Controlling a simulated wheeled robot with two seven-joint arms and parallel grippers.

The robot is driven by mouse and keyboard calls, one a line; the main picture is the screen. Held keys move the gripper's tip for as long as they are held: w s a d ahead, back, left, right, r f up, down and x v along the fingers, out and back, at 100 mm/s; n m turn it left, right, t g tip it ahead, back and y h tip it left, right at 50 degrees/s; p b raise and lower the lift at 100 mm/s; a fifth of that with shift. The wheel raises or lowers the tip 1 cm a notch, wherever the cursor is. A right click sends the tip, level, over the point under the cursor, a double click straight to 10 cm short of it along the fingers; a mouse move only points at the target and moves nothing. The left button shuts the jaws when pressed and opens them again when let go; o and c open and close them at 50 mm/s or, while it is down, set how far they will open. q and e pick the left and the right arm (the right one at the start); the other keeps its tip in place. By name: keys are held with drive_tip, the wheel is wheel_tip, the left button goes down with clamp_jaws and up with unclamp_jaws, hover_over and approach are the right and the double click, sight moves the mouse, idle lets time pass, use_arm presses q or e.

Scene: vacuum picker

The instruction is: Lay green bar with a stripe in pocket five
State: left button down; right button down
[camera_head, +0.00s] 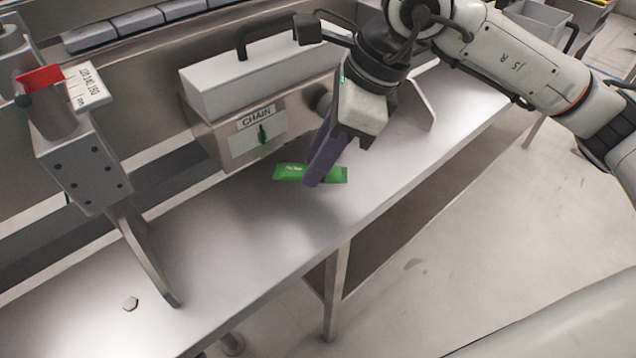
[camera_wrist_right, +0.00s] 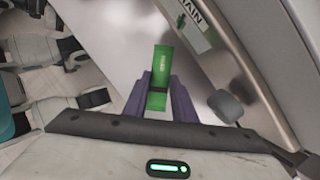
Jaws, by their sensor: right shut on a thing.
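The green bar (camera_head: 290,172) is a flat wrapped packet with small pale lettering. In the right wrist view the bar (camera_wrist_right: 161,68) shows a dark band across its lower part. My right gripper (camera_head: 314,182) has its purple fingers shut on the bar, near its middle, close over the steel ledge. Whether the bar touches the ledge I cannot tell. The purple fingers (camera_wrist_right: 161,100) also show on both sides of the bar in the wrist view. A row of grey pocket-like sections (camera_head: 140,22) runs along the top left; no pocket number is readable. My left gripper is not in view.
A steel housing marked CHAIN (camera_head: 258,135) with a black-handled box (camera_head: 250,80) stands behind the bar. A bracket with a red pointer and scale (camera_head: 85,88) rises at the left.

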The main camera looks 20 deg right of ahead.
sight(318, 197)
drive_tip(key=shift+f+b, duration=0.6)
drive_tip(key=shift+f, duration=1.9)
drive_tip(key=c, duration=1.5)
unclamp_jaws()
drive_tip(key=shift+o, duration=0.2)
